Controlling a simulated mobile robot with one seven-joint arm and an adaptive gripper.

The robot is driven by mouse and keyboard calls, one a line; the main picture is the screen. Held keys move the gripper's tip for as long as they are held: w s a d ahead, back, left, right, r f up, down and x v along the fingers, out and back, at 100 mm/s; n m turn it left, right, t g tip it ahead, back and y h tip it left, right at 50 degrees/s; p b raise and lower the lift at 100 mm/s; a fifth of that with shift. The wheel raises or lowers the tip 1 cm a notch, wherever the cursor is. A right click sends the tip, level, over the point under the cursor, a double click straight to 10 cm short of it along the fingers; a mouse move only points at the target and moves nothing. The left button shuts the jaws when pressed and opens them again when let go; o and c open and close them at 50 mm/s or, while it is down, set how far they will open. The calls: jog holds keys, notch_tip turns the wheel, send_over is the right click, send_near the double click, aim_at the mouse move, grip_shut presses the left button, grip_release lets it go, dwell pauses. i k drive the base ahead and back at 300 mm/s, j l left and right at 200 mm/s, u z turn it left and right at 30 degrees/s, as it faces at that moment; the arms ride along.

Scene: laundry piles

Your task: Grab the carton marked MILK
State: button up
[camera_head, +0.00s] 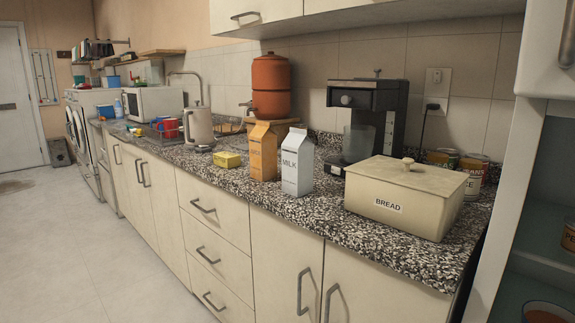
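The carton marked MILK (297,163) is white with a grey gabled top. It stands upright on the speckled granite counter (326,216), towards the front edge. An orange carton (263,152) stands upright just to its left, with lettering too small to read surely. My gripper is not in view.
A cream BREAD box (405,196) sits right of the milk, with a black coffee machine (369,116) behind. A yellow packet (227,160), a kettle (199,126) and a terracotta water filter (270,86) are left or behind. Cabinets (282,4) overhang. The floor (105,240) is clear.

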aim_at(297, 149)
jog(key=i+j+z, duration=0.2)
jog(key=j, duration=0.2)
jog(key=j+z, duration=0.2)
jog(key=j, duration=0.2)
jog(key=i+j+z, duration=0.2)
jog(key=j, duration=0.25)
jog(key=i+j+z, duration=0.2)
jog(key=j, duration=0.2)
jog(key=j+z, duration=0.15)
jog(key=j, duration=0.25)
jog(key=i, duration=0.3)
